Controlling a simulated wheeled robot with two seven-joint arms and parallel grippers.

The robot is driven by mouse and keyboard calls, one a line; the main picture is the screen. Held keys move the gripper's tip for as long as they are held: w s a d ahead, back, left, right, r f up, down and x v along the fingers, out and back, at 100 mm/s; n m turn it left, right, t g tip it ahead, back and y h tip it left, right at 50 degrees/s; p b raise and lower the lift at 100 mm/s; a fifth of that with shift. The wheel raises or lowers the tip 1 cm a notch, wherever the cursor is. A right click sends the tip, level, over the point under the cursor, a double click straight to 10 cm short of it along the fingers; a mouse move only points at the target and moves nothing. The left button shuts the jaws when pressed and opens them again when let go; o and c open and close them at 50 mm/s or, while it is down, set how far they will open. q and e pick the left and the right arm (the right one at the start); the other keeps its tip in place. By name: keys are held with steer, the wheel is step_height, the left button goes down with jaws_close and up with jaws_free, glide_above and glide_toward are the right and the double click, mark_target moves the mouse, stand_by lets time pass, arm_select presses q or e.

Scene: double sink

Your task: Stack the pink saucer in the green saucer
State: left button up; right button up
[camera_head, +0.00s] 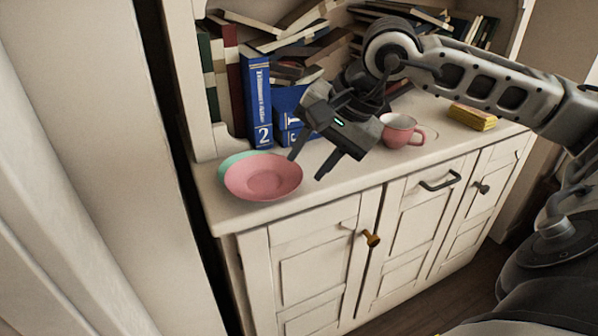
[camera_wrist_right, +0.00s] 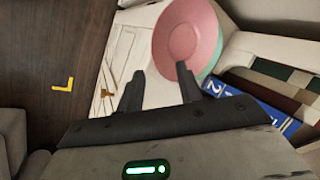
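The pink saucer (camera_head: 264,177) is at the left end of the white cabinet top in the head view. It lies over the green saucer (camera_head: 228,163), whose rim shows only along the back left; the rest is hidden. In the right wrist view the pink saucer (camera_wrist_right: 184,42) is past the fingertips, with the green saucer (camera_wrist_right: 213,58) showing at its right edge. My right gripper (camera_head: 308,168) is open and empty, to the right of the saucers and apart from them in the head view; its fingers also show in the wrist view (camera_wrist_right: 159,78). My left gripper is not in view.
Blue binders (camera_head: 257,97) and several books stand behind the saucers. A pink mug (camera_head: 400,131) is right of my right gripper, and a yellow block (camera_head: 472,117) lies farther right. The cabinet top's front edge is close to the saucers.

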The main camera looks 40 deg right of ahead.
mark_target(293, 183)
steer(key=shift+x, duration=2.5)
